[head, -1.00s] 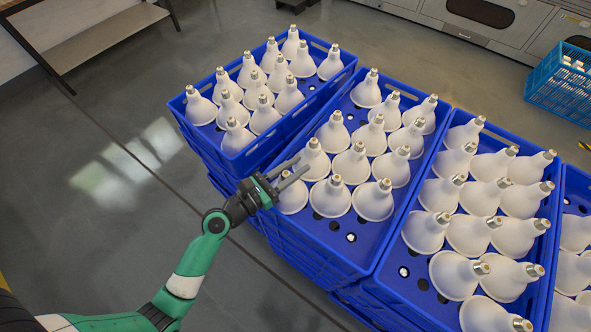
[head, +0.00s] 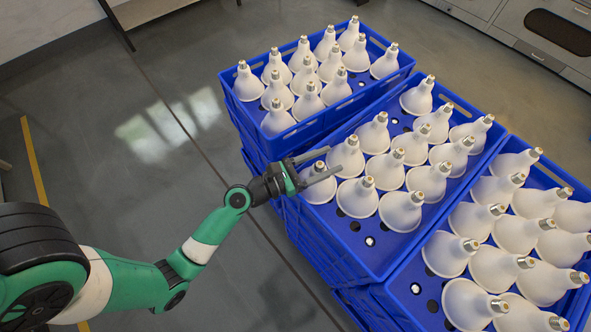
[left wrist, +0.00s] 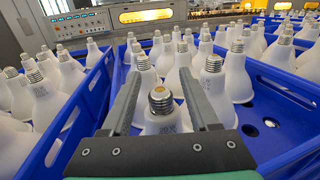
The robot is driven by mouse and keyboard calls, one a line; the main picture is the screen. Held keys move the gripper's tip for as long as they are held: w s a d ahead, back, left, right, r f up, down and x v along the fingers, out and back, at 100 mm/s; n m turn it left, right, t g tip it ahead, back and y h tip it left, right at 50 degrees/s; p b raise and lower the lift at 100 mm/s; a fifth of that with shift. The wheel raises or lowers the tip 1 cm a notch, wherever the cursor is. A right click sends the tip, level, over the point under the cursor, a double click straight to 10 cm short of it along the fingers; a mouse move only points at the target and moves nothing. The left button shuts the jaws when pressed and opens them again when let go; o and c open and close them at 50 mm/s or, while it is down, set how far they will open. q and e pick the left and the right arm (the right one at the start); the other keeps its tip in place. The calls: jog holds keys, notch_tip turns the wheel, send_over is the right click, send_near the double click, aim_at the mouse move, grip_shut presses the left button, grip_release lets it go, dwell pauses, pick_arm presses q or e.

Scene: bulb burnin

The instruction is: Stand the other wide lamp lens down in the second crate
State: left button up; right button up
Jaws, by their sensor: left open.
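My left gripper (head: 324,163) is open at the near left corner of the middle blue crate (head: 318,240). Its two fingers sit at the neck height of a white lamp (head: 318,190) standing in that corner, lens down and metal cap up. The left wrist view shows this lamp (left wrist: 165,124) between the spread fingers (left wrist: 158,100), with gaps on both sides. More white lamps stand cap up in the middle crate, such as one beside it (head: 357,198). My right gripper is not in view.
A back left crate (head: 300,136) and a right crate (head: 402,303) hold more lamps close by. The middle crate's near strip (head: 380,250) is bare, with round holes. Open floor lies left.

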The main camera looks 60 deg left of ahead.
pick_arm(q)
jog(key=s, duration=1)
jog(key=shift+s+a, duration=0.3)
jog(key=shift+a, duration=0.1)
jog(key=w+d+r+m+t+h, duration=0.1)
jog(key=w+d+r+m+h, duration=0.1)
jog(key=w+r+m, duration=0.7)
jog(key=w+d+r+m+t+h, duration=0.1)
jog(key=w+r+m, duration=0.3)
jog(key=r+m, duration=0.85)
jog(key=s+d+r+m+t, duration=0.2)
jog(key=r+m, duration=0.2)
jog(key=r, duration=0.6)
jog(key=s+d+r+m+t+y, duration=0.1)
jog(key=s+d+r+m+t, duration=0.1)
jog(key=r+m, duration=0.3)
jog(key=s+d+r+m+t+y, duration=0.1)
jog(key=r+m, duration=0.4)
jog(key=r, duration=0.9)
jog(key=shift+s+d+r+t, duration=0.35)
jog(key=shift+s+d+t, duration=0.35)
jog(key=shift+t, duration=0.5)
